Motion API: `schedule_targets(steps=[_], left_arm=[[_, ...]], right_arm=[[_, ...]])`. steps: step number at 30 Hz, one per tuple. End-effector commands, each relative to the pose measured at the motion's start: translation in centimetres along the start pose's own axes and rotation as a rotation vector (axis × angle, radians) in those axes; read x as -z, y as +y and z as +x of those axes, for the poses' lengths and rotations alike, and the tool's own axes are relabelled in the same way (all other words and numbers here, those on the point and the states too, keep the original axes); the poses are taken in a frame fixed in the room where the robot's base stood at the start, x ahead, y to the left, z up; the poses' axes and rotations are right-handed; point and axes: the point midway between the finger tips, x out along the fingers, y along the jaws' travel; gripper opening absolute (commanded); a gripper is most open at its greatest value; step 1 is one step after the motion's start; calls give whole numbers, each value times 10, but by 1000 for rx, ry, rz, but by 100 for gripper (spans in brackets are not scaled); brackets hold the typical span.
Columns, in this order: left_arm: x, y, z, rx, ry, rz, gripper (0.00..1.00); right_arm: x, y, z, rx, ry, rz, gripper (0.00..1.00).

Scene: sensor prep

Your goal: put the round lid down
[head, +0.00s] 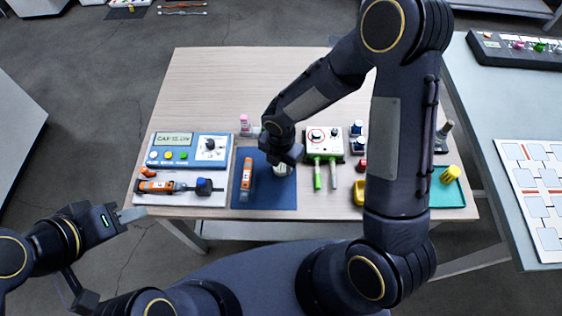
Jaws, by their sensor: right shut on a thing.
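My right gripper (283,163) points down over the blue mat (268,199) on the wooden table. It is shut on a small pale round thing (282,169), which I take to be the round lid. The gripper and wrist cover most of it, so I cannot tell whether it touches anything beneath. An orange and grey tool (247,173) lies upright in the picture on the mat, left of that gripper. My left gripper (134,214) is off the table's front left corner, apart from everything; its finger gap does not show clearly.
A blue meter (190,149) and a white tray (160,200) with an orange-handled tool are at left. A white box with a knob and green-tipped probes (323,142) stands right of the mat. A teal tray (448,196) is at right. The table's back is clear.

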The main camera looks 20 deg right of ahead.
Motion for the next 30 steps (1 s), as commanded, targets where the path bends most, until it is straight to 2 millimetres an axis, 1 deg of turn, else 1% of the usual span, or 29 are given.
schedule_targets(steps=[5,10,11,15,24,26,27,29,30], left_arm=[[0,0,0,0,0,0,36],[-2,-2,4,0,0,0,36],[-1,-1,3,0,0,0,36],[-1,-1,2,0,0,0,36],[0,0,0,0,0,0,36],[2,1,-3,0,0,0,36],[1,1,-2,0,0,0,36],[1,1,-2,0,0,0,36],[2,1,-3,0,0,0,36]], right_arm=[[0,0,-1,-1,-1,0,26],[0,0,5,-1,0,0,26],[0,0,3,-1,0,0,43],[0,0,2,-1,0,0,61],[0,0,0,-1,-1,0,61],[0,0,-5,-2,-1,0,61],[0,1,-7,-4,-2,1,61],[-1,1,-16,-6,-2,1,61],[-1,1,-24,-6,-2,2,61]])
